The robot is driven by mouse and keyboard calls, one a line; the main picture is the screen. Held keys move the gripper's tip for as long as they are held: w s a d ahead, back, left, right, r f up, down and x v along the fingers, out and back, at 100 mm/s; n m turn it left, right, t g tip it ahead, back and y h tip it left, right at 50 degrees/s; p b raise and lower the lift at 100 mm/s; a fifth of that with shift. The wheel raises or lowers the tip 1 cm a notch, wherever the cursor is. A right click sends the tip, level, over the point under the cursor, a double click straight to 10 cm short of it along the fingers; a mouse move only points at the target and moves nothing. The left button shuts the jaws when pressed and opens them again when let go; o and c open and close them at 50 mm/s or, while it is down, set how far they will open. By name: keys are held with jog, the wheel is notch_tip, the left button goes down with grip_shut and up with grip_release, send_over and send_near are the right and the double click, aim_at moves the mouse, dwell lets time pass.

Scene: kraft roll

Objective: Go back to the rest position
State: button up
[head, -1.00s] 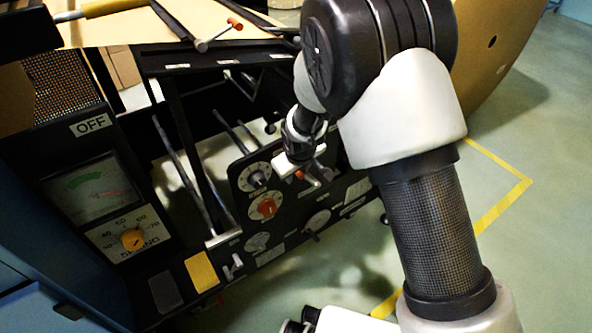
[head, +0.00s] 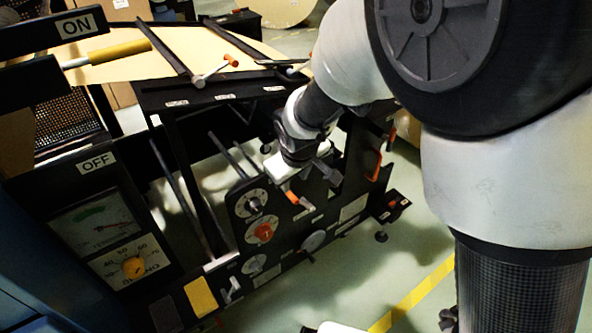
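My arm comes down from the upper right.
A yellow-handled lever (head: 118,53) lies at the upper left, between the ON sign (head: 75,26) and the OFF sign (head: 97,163). A tension meter (head: 95,222) is below. Kraft paper (head: 190,60) covers the top. Green floor with a yellow line (head: 415,297) lies at right.

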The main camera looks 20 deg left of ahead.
jog(key=shift+r, duration=0.15)
dwell(0.3)
jog(key=s+d+r+m, duration=0.2)
jog(key=d+r+m, duration=0.3)
jog(key=d+r, duration=0.8)
jog(key=s+d+r+m+t+h, duration=0.1)
jog(key=s+d+r+m, duration=0.2)
jog(key=s+d, duration=0.5)
jog(key=s+d+r+m+h, duration=0.1)
jog(key=s+d+r+m, duration=0.15)
jog(key=s+d, duration=0.5)
notch_tip(320, 180, up, 22)
jog(key=d+p, duration=0.2)
jog(key=p, duration=2)
jog(key=shift+w, duration=0.3)
